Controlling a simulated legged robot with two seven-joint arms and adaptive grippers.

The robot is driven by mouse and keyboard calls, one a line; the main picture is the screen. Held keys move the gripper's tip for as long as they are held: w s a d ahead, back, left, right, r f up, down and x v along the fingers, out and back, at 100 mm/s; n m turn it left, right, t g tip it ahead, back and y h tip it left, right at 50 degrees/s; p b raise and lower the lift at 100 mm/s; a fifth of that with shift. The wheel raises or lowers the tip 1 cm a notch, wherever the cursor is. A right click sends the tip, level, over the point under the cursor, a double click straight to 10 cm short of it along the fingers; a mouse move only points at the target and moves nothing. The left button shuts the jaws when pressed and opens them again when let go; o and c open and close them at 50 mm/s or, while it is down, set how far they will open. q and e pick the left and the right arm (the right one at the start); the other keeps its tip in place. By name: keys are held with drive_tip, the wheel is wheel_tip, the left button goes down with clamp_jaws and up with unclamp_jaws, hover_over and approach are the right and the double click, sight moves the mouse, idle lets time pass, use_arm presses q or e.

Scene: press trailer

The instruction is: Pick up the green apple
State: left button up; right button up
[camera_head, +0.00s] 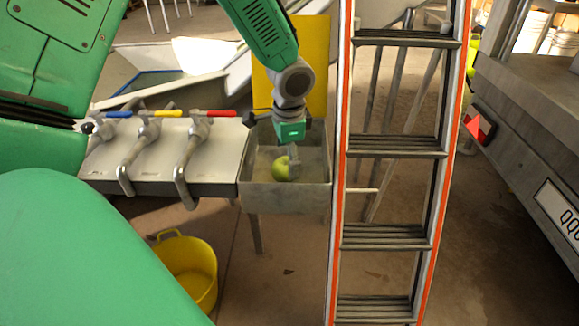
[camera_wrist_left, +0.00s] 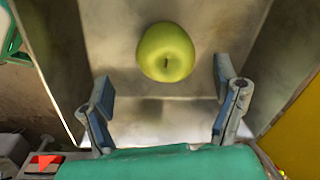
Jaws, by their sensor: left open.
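The green apple (camera_head: 281,170) rests in a grey metal basin (camera_head: 287,201) in the head view. In the left wrist view the apple (camera_wrist_left: 166,52) lies on the basin floor (camera_wrist_left: 165,126), stem facing the camera. My left gripper (camera_head: 292,163) reaches down into the basin from above, at the apple's right side in the head view. In the left wrist view the two fingers (camera_wrist_left: 163,92) are spread wide and empty. The apple sits ahead of the fingertips, roughly between their lines. I cannot tell whether a finger touches it. My right gripper is not in view.
Taps with blue, yellow and red handles (camera_head: 199,140) stand on a bench left of the basin. An orange-edged ladder (camera_head: 340,200) stands close on its right. A yellow panel (camera_head: 309,60) rises behind it. A yellow bucket (camera_head: 190,265) is on the floor.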

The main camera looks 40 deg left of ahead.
sight(280, 160)
use_arm(q)
drive_tip(key=a+f, duration=0.2)
drive_tip(key=shift+a+f+b, duration=0.2)
drive_tip(key=shift+f+b, duration=0.1)
drive_tip(key=f+b, duration=0.1)
drive_tip(key=d+f, duration=0.1)
drive_tip(key=f, duration=0.1)
drive_tip(key=shift+w+f+b, duration=0.15)
drive_tip(key=shift+f+b, duration=0.05)
drive_tip(key=shift+b, duration=0.2)
drive_tip(key=shift+d, duration=0.45)
drive_tip(key=shift+a+f, duration=0.1)
drive_tip(key=shift+a, duration=0.5)
drive_tip(key=c, duration=1.1)
drive_tip(key=shift+a+f, duration=0.1)
drive_tip(key=shift+a, duration=0.1)
drive_tip(key=shift+c, duration=1.3)
drive_tip(key=shift+d, duration=0.1)
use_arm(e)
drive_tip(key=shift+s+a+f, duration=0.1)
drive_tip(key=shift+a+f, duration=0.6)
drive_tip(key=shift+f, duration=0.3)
